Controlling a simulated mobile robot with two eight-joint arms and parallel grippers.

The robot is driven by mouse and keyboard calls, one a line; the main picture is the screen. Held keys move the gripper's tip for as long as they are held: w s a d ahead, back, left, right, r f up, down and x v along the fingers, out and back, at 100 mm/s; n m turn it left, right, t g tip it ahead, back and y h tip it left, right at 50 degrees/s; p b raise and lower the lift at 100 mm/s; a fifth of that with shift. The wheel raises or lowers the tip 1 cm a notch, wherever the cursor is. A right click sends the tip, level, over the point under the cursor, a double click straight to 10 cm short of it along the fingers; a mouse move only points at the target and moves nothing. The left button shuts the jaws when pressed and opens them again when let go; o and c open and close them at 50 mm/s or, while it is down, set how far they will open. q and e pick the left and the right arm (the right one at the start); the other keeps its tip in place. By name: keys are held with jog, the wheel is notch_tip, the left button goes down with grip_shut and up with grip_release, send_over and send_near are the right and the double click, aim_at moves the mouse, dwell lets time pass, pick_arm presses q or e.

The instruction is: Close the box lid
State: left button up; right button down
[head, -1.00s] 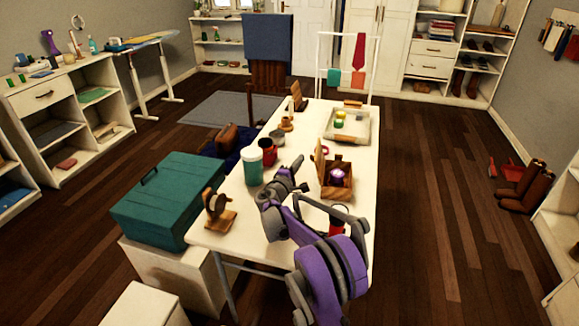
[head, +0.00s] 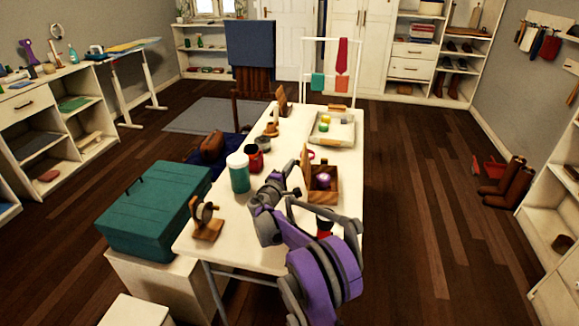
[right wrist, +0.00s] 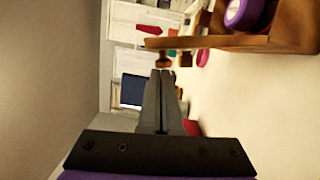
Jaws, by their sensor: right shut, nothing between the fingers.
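The small wooden box (head: 334,196) stands on the white table, with a purple round thing (head: 323,181) inside. Its wooden lid (head: 305,172) stands upright on the left side of the box, so the box is open. In the right wrist view the lid (right wrist: 195,43) is seen edge-on, and part of the box (right wrist: 290,38) shows at upper right. My right gripper (right wrist: 162,74) is shut and empty, left of the lid in the head view, where the gripper (head: 289,165) is small. I cannot tell whether it touches the lid. My left gripper is not in view.
A tray (head: 345,135) lies behind the box. A teal chest (head: 150,215) sits left of the table. A red object is partly hidden by my arm.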

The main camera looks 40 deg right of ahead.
aim_at(305, 167)
jog(key=shift+s+d+r, duration=0.1)
jog(key=shift+d+r, duration=0.05)
jog(key=s+d+m+p, duration=0.1)
jog(key=s+d+r+m+y+p, duration=0.1)
jog(key=m, duration=0.1)
jog(key=s+d+r+m+p, duration=0.1)
jog(key=m, duration=0.1)
jog(key=shift+s+d+r+g, duration=0.1)
jog(key=shift+s+d+g, duration=0.1)
jog(key=shift+g, duration=0.1)
jog(key=s+d+f+m+y+p, duration=0.1)
jog(key=s+d+m+y, duration=0.2)
jog(key=s+d+m, duration=0.2)
jog(key=shift+f+m+t+p, duration=0.35)
jog(key=shift+m+t+p, duration=0.05)
jog(key=shift+m, duration=0.6)
jog(key=shift+s, duration=0.1)
notch_tip(305, 167, up, 10)
jog(key=shift+p, duration=0.45)
